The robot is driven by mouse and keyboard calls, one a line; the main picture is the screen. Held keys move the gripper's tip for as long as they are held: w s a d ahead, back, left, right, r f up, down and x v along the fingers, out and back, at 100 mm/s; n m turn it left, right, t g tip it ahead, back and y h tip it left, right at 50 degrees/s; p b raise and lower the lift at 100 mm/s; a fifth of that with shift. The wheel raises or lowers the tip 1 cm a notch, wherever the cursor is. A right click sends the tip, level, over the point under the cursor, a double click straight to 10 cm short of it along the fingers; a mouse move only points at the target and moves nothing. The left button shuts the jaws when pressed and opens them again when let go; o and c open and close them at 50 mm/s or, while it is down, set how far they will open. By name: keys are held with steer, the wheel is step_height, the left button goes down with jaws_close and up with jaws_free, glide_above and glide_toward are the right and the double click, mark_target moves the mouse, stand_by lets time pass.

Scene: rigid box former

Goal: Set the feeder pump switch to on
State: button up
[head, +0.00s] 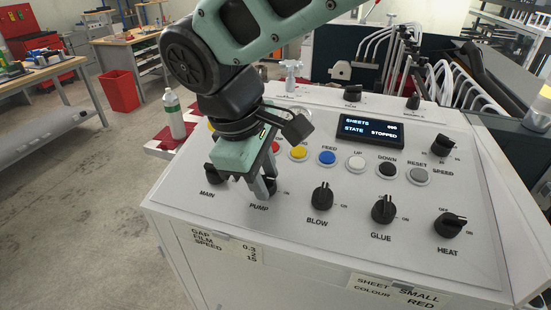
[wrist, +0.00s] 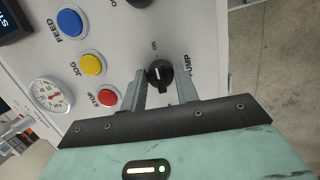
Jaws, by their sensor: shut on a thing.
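The feeder pump switch is a black rotary knob (wrist: 160,74) with the PUMP label to its right and an ON label above it in the wrist view. A pale mark shows on the knob, but its exact direction is hard to read. My gripper (wrist: 163,92) has one finger on each side of the knob and is shut on it. In the head view my gripper (head: 258,190) stands over the panel's front left, above the PUMP label, and mostly hides the knob.
The BLOW (head: 321,198), GLUE (head: 384,210) and HEAT (head: 450,225) knobs lie to the right. The MAIN knob (head: 213,174) is close on the left. A row of push buttons, with a blue FEED button (head: 327,158), lies behind. The display (head: 370,130) reads STOPPED.

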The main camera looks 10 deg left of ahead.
steer(key=shift+r, duration=0.1)
steer(key=o, duration=0.9)
steer(key=shift+o, duration=0.2)
steer(key=b+v, duration=0.2)
steer(key=v, duration=1.5)
steer(key=shift+r+b, duration=0.15)
steer(key=shift+b, duration=0.2)
